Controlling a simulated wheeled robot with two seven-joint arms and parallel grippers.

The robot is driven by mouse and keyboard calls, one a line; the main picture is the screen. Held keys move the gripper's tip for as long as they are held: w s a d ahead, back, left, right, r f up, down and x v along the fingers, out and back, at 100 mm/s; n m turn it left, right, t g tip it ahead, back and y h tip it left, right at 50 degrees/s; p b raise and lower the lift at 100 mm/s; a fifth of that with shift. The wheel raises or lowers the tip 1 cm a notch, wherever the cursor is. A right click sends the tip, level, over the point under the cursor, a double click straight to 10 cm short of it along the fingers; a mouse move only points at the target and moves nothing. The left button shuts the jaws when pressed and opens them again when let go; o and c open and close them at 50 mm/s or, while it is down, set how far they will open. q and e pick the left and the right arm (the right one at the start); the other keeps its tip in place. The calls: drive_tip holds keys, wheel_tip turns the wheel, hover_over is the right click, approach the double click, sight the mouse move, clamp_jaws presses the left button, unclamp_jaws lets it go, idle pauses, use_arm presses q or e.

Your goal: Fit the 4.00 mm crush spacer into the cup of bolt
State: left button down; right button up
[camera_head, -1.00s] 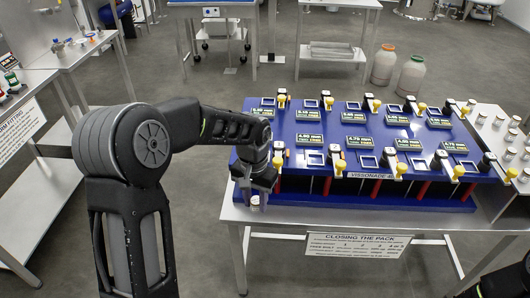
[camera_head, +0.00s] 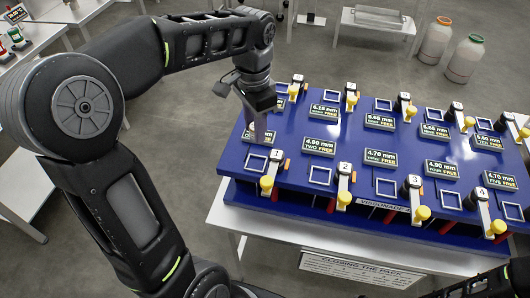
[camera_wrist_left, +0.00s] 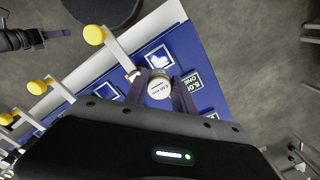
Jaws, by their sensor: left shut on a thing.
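My left gripper (camera_head: 260,112) is shut on a small round spacer. In the left wrist view the pale spacer (camera_wrist_left: 160,88), its lettering reading about 4.00, sits between the fingertips of the left gripper (camera_wrist_left: 162,84). It is over the blue pack's near left corner, by the bolt marked 1 (camera_head: 272,170), which has a yellow knob. A white-outlined square (camera_head: 255,163) lies beside that bolt; it also shows in the left wrist view (camera_wrist_left: 159,57). The gripper covers part of the ONE sign. I cannot make out the cup inside. Part of my right arm shows at bottom right; its jaw state is unclear.
The blue pack (camera_head: 340,120) carries several numbered bolts with yellow knobs, white squares and thickness signs. It stands on a pale table (camera_head: 300,232) with a notice on its front. Two canisters (camera_head: 435,42) stand on the floor at the back right.

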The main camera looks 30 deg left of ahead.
use_arm(q)
drive_tip(key=shift+s, duration=0.1)
hover_over(256, 164)
drive_tip(key=shift+f+p, duration=0.35)
drive_tip(key=shift+f, duration=2.8)
drive_tip(key=shift+f, duration=1.85)
drive_tip(key=shift+d+f, duration=0.1)
drive_tip(key=c, duration=1)
unclamp_jaws()
drive_tip(key=shift+c, duration=0.2)
